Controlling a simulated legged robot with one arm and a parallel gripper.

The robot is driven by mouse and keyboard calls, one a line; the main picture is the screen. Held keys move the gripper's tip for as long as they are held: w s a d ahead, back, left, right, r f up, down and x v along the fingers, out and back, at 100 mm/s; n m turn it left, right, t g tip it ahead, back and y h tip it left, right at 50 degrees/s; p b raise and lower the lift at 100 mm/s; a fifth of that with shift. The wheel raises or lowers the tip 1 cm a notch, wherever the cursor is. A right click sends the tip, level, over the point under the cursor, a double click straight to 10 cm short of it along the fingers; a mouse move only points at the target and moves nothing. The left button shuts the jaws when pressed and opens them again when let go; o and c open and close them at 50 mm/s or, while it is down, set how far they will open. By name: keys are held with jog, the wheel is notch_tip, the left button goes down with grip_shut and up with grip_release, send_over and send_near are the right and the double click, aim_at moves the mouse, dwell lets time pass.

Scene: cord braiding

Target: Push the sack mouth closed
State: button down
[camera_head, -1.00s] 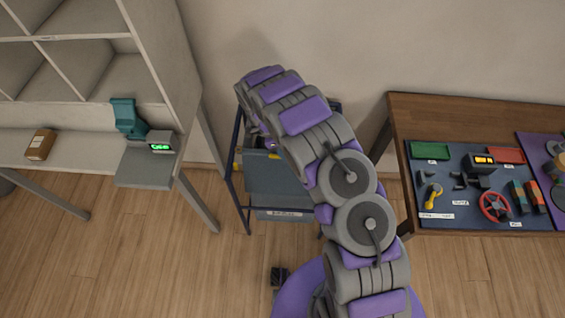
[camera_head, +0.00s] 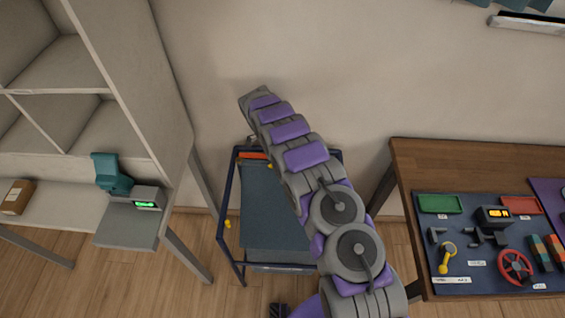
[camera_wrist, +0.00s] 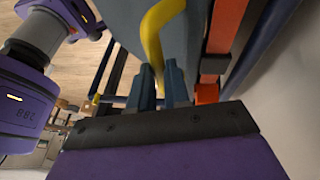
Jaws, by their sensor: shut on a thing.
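The blue-grey sack (camera_head: 268,215) hangs in a dark blue frame (camera_head: 232,195) in the head view. My arm crosses over its right side and hides part of it. I cannot make out the mouth clearly. In the wrist view, my gripper (camera_wrist: 158,82) has two blue-grey fingers close together. A yellow strip (camera_wrist: 152,38), like a cord or pull, runs down between them, and they are shut on it. The blue-grey sack cloth (camera_wrist: 120,20) shows behind the strip. In the head view the gripper itself is hidden behind my arm.
An orange bar (camera_head: 253,155) lies at the frame's back; the wrist view shows it close right of my fingers (camera_wrist: 207,92). The wall is just behind. A grey shelf (camera_head: 135,85) stands left, a wooden table (camera_head: 450,165) with a tool panel right.

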jog(key=shift+w+d+r, duration=0.1)
jog(key=shift+w+d, duration=0.1)
jog(key=shift+w, duration=0.05)
jog(key=c, duration=1.1)
grip_release()
jog(key=shift+w, duration=0.1)
